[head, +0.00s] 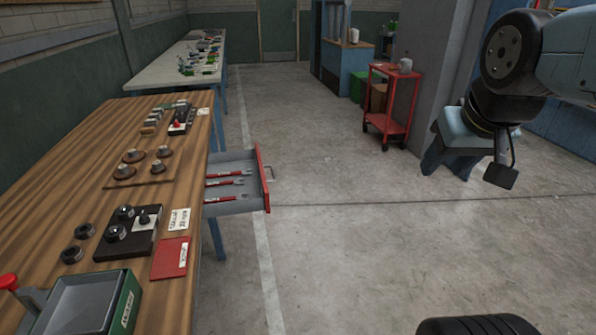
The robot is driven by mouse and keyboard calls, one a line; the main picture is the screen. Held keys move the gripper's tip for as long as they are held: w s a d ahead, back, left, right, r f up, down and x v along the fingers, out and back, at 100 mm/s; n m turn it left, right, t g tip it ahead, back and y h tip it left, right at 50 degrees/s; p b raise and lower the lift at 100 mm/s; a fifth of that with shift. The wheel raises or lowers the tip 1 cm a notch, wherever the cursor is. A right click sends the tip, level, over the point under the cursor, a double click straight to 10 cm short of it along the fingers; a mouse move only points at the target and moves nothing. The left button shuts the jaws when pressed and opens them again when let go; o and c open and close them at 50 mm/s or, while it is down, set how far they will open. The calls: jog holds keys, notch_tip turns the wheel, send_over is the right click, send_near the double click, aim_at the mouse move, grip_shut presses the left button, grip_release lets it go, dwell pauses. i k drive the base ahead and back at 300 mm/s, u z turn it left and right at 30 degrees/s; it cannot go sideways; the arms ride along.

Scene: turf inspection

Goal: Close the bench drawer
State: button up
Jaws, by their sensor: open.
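The bench drawer (235,206) is pulled out from the right side of the wooden bench (60,165). It has grey walls, a red front (262,190) and a pale bar handle (266,165). Several red-handled tools (225,183) lie inside it. My gripper (447,174) hangs at the right of the head view, pointing down, with its jaws apart and nothing seen between them. It is well to the right of the drawer and does not touch it.
On the bench are a green bin (92,300), a red booklet (170,258) and several knobs and fittings. A red cart (392,100) stands farther back beside a grey pillar (425,60). The concrete floor (340,230) between drawer and gripper is clear.

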aim_at(255, 184)
jog(key=z, duration=0.75)
jog(key=i, duration=2.1)
jog(key=u, duration=2.65)
jog(key=i, duration=1.05)
jog(key=u, duration=0.05)
